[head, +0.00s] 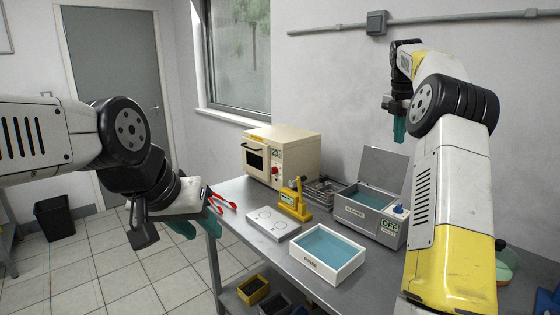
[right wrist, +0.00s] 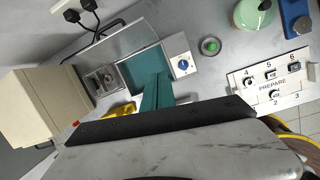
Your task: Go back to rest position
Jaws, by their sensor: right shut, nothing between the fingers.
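My left gripper (head: 195,227) hangs at the left front of the steel table (head: 262,238), beside its left edge. Its teal fingers are partly hidden behind the wrist, so I cannot tell whether it is open or shut.
A cream oven (head: 281,155), a yellow press (head: 294,198), a white plate (head: 272,223) and a white tray of blue liquid (head: 327,253) stand on the table. Red tongs (head: 222,201) lie near its left edge. A labelled PREPARE board (right wrist: 271,80) shows in the right wrist view.

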